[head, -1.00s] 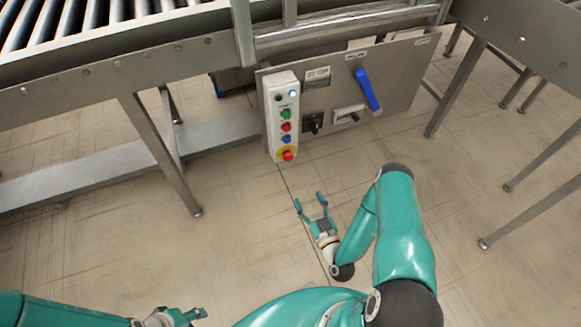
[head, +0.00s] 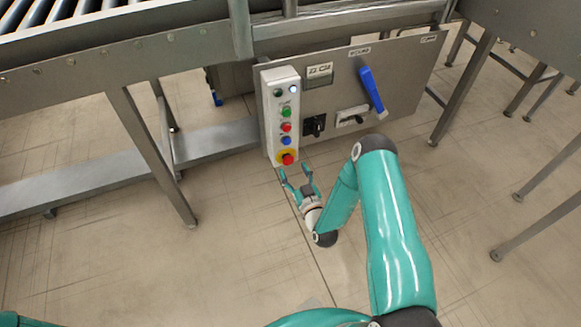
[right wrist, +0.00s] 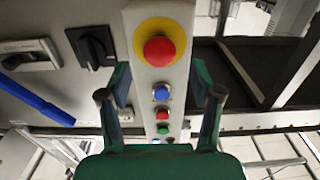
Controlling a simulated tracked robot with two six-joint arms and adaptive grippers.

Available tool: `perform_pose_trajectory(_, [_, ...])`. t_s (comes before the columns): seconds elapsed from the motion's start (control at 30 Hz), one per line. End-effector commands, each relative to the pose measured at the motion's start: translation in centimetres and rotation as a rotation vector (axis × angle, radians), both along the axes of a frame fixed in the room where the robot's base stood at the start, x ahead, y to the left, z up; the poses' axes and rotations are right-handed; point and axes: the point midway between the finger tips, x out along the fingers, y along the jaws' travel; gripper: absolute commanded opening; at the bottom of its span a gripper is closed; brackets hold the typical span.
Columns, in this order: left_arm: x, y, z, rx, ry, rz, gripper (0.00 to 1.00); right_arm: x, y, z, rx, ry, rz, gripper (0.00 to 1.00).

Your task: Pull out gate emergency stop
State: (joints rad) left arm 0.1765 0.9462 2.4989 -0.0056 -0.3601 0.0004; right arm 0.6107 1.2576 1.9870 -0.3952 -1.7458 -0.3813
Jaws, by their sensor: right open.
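The emergency stop is a red mushroom button on a yellow ring (head: 287,158), at the bottom of a white control box (head: 268,118). In the right wrist view the red button (right wrist: 160,51) is large, ahead of the fingers and near the middle. My right gripper (head: 294,172) is open, just below the button in the head view. In the right wrist view its two fingers (right wrist: 159,97) stand apart on either side of the box, with nothing held. Whether they touch the box I cannot tell. My left gripper is out of view.
Blue, red and green buttons line the box above the stop. A grey panel (head: 410,85) beside it carries a blue lever (head: 371,89), a black rotary switch (head: 314,125) and a white handle switch (head: 352,116). Conveyor legs (head: 152,155) stand left and right. Floor in front is clear.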

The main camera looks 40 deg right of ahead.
Motion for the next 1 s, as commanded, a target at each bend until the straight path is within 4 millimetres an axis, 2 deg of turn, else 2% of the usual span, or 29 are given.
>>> perform_pose_trajectory(0.1, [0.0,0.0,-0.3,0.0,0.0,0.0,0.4,1.7,-0.4,0.0,-0.002,-0.004,0.0,0.64])
perform_pose_trajectory(0.2, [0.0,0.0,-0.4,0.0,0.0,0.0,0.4,2.6,-0.7,0.0,-0.002,-0.003,-0.001,0.64])
perform_pose_trajectory(0.6, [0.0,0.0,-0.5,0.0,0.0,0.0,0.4,3.2,-0.9,0.0,0.001,0.0,-0.001,0.64])
perform_pose_trajectory(1.0, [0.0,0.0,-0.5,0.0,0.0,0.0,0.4,3.2,-0.9,0.0,0.001,0.0,-0.001,0.0])
